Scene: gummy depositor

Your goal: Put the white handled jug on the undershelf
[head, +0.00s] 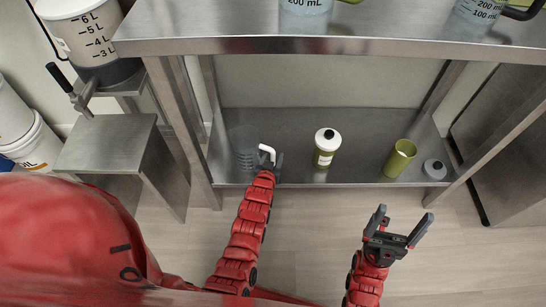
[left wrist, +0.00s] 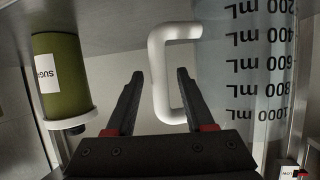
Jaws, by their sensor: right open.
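The clear jug (head: 243,148) with a white handle is upright at the left end of the undershelf (head: 365,135). Its white handle (head: 267,152) points right, and jug markings in mL (left wrist: 245,70) show large in the left wrist view. My left gripper (head: 265,165) is at the handle. My right gripper (head: 400,228) is open and empty in front of the shelf.
Jugs (head: 305,14) stand on the tabletop (head: 230,45) above. A metal step (head: 115,145) and white buckets (head: 30,140) are at left.

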